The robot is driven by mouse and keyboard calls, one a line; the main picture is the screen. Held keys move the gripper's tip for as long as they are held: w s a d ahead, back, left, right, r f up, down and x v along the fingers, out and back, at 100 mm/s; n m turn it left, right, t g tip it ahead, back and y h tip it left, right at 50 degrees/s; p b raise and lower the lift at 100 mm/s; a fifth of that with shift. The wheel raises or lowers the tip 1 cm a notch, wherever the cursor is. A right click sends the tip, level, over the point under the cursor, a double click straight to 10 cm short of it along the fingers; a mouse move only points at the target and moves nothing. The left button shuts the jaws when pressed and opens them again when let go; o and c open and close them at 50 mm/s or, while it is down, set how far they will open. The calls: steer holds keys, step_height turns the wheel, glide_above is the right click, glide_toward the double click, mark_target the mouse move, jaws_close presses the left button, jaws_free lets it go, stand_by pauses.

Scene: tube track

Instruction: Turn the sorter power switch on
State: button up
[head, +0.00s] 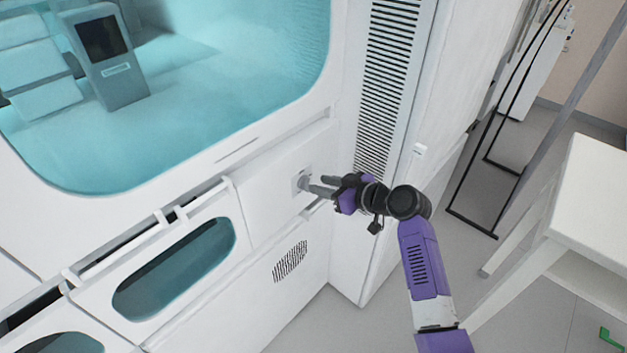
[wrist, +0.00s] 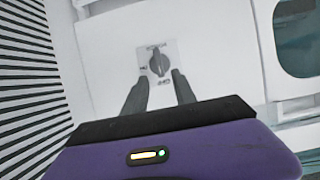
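The sorter power switch (wrist: 159,64) is a dark rotary knob on a light square plate with small lettering, set in the white front panel of the machine. In the wrist view its pointer stands roughly upright, tilted a little. In the head view the switch plate (head: 301,181) is partly hidden by my fingertips. My gripper (head: 316,185) reaches to the panel from the right. In the wrist view my gripper (wrist: 157,88) has its two fingers apart, one on each side below the knob, with nothing between them. I cannot tell whether they touch the plate.
A vent grille (head: 390,80) runs up the machine to the right of the switch. A drawer front with a tinted window (head: 175,270) is at lower left, and a large teal window (head: 200,100) is above. A white table (head: 590,200) stands at right. Grey floor is clear below.

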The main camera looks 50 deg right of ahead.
mark_target(309, 182)
steer(key=shift+x, duration=2.1)
steer(key=shift+c, duration=0.2)
steer(key=shift+a, duration=0.1)
jaws_close()
